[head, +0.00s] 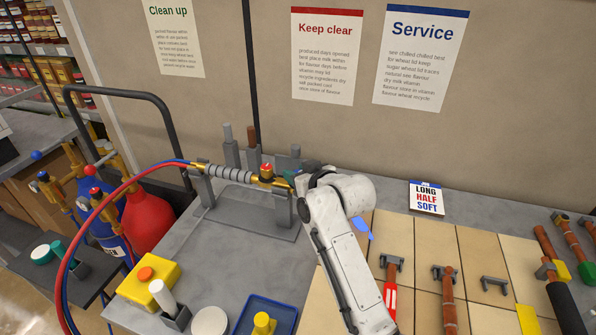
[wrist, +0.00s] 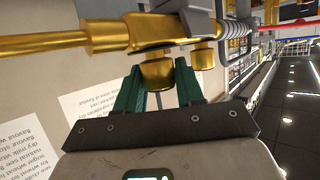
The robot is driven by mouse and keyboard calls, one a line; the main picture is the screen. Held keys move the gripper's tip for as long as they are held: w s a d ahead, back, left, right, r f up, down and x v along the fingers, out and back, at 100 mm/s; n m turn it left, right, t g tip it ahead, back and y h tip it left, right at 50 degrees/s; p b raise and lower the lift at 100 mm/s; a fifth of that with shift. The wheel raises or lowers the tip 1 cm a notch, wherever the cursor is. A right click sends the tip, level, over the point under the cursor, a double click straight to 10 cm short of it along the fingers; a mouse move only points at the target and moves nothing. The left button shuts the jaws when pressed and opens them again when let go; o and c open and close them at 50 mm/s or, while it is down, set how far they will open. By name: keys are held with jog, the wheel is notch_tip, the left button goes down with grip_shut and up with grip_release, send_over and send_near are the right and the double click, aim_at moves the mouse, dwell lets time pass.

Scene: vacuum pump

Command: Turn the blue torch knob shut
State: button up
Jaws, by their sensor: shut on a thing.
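The brass torch (head: 262,181) lies across a grey stand at the back of the bench, with its ribbed grey handle to the left. A red-capped knob (head: 266,170) shows on its body. My gripper (head: 291,178) is at the torch, right of the red knob. In the wrist view its green fingers (wrist: 160,78) are shut on a brass knob (wrist: 157,70), the one nearer the tip tube. By its place beside the red one, this is the blue knob; its blue cap is hidden. The red knob's brass side (wrist: 203,55) is just right of the fingers, close to them.
Red and blue hoses run left from the torch to a red cylinder (head: 150,215) and a blue one (head: 103,238). A grey stand (head: 240,222) holds the torch. A yellow block (head: 150,281) and blue tray (head: 262,316) stand in front. Tools lie on tan boards at right.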

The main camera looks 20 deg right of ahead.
jog(key=m+h+b, duration=0.2)
jog(key=h, duration=0.1)
jog(key=shift+a+f+m, duration=0.2)
jog(key=shift+f+m, duration=0.1)
jog(key=shift+m, duration=0.1)
jog(key=m+h+b, duration=0.3)
jog(key=h+b, duration=0.1)
jog(key=b, duration=0.2)
jog(key=shift+f+m+g, duration=0.15)
jog(key=shift+m+g, duration=0.15)
jog(key=m+g+h+b, duration=0.2)
jog(key=m+h+b, duration=0.1)
jog(key=h+b, duration=0.1)
jog(key=shift+d+b, duration=0.1)
jog(key=shift+b, duration=0.5)
jog(key=m+g+h+b, duration=0.2)
jog(key=m+b, duration=0.1)
jog(key=shift+r, duration=0.35)
jog(key=shift+d+g+b, duration=0.1)
jog(key=shift+g+b, duration=0.2)
jog(key=o, duration=1)
jog(key=shift+c, duration=0.2)
jog(key=shift+r, duration=0.1)
jog(key=b+v, duration=0.1)
jog(key=v, duration=0.9)
jog(key=shift+s+a, duration=0.25)
jog(key=shift+a, duration=0.15)
